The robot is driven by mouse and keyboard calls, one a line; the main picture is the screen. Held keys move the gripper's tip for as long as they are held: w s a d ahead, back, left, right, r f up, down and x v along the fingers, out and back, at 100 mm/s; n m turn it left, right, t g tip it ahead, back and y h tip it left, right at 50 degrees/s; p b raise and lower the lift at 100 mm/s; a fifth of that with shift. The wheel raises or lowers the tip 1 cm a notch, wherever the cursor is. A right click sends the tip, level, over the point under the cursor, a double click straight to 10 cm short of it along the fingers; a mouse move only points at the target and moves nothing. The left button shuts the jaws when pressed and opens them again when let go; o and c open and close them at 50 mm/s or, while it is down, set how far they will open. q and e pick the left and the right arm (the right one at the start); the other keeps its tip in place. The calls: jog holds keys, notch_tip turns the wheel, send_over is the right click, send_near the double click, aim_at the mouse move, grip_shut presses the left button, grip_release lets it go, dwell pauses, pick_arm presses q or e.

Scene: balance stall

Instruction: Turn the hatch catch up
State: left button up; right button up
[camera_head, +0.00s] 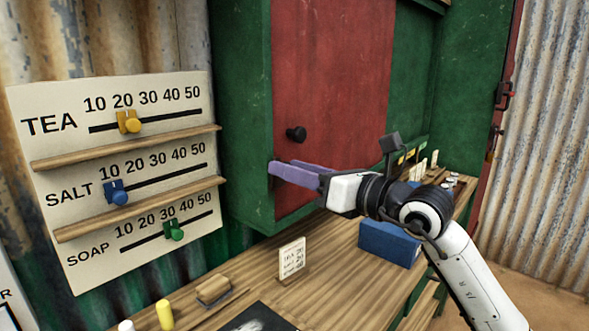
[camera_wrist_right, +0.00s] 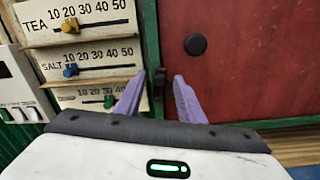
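The red hatch door (camera_head: 325,90) is closed in its green frame and carries a round black knob (camera_head: 296,134). A small dark piece (camera_wrist_right: 159,76), apparently the catch, sits on the frame at the door's left edge in the right wrist view. My right gripper (camera_head: 272,167) has purple fingers that reach to the door's lower left edge. In the wrist view its fingers (camera_wrist_right: 160,82) are apart, one on each side of the dark piece. I cannot tell whether they touch it. In the head view the fingers mostly hide it. My left gripper is not in view.
A board (camera_head: 60,215) with TEA, SALT and SOAP sliders hangs at left. The wooden counter (camera_head: 245,265) below holds a small written card (camera_head: 292,260), a brush (camera_head: 213,290), a yellow piece of chalk (camera_head: 164,314) and a blue box (camera_head: 388,244).

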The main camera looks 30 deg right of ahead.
grip_shut()
jog(key=n+b, duration=0.1)
jog(key=a+n+b, duration=0.1)
jog(key=shift+s+n, duration=0.2)
jog(key=shift+n, duration=0.2)
grip_release()
jog(key=shift+s+d, duration=0.1)
